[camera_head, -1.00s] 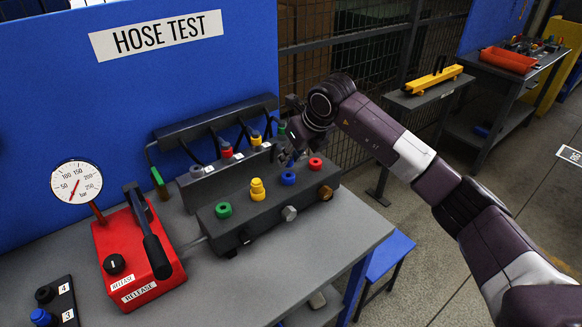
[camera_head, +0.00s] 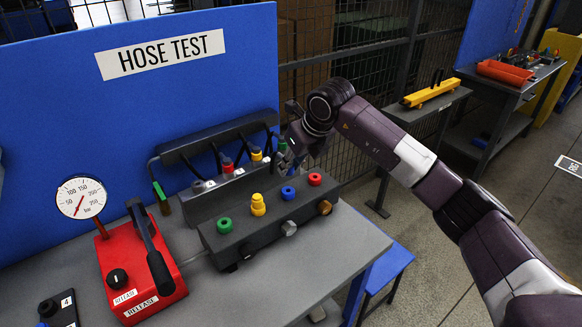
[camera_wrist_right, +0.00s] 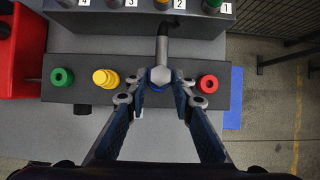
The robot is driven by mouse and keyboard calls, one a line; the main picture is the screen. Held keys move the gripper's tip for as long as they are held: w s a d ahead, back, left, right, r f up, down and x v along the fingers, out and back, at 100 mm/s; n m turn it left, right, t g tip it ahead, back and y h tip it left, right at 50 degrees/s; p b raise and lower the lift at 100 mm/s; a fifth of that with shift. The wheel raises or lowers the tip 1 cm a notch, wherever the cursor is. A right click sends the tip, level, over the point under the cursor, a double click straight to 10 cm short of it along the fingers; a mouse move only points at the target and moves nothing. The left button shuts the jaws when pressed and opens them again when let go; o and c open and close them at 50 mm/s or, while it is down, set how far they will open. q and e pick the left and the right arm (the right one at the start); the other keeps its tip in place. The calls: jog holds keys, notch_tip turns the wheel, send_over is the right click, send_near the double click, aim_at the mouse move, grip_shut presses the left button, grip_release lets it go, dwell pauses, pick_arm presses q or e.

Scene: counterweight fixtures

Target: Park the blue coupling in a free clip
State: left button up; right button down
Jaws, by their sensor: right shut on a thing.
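My right gripper (camera_head: 284,161) stands above and behind the front block; the wrist view shows its two fingers (camera_wrist_right: 161,84) closed around the blue coupling (camera_wrist_right: 160,76). A grey stem and black hose run from it towards the rear rack. How much of the blue there belongs to the coupling and how much to the blue port (camera_head: 288,192) behind it is hard to tell. On the rear rack, red (camera_head: 227,165), yellow (camera_head: 256,154) and green (camera_head: 282,146) couplings sit in clips. The leftmost clip (camera_head: 198,187) shows no coloured coupling. My left gripper is out of view.
The front block (camera_head: 262,229) carries green (camera_head: 224,225), yellow (camera_head: 258,205) and red (camera_head: 315,179) rings beside the blue one. A red pump (camera_head: 140,270) with a gauge (camera_head: 81,197) stands left. A blue panel rises behind the rack; the front-right bench top is clear.

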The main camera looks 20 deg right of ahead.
jog(key=shift+r, duration=0.1)
jog(key=shift+r+p, duration=0.65)
jog(key=shift+r, duration=0.5)
jog(key=shift+s, duration=0.1)
jog(key=shift+a, duration=0.1)
jog(key=w+a, duration=0.4)
jog(key=a, duration=0.8)
jog(key=w+a, duration=0.5)
jog(key=a, duration=0.7)
jog(key=shift+a+p, duration=0.15)
jog(key=shift+p, duration=0.3)
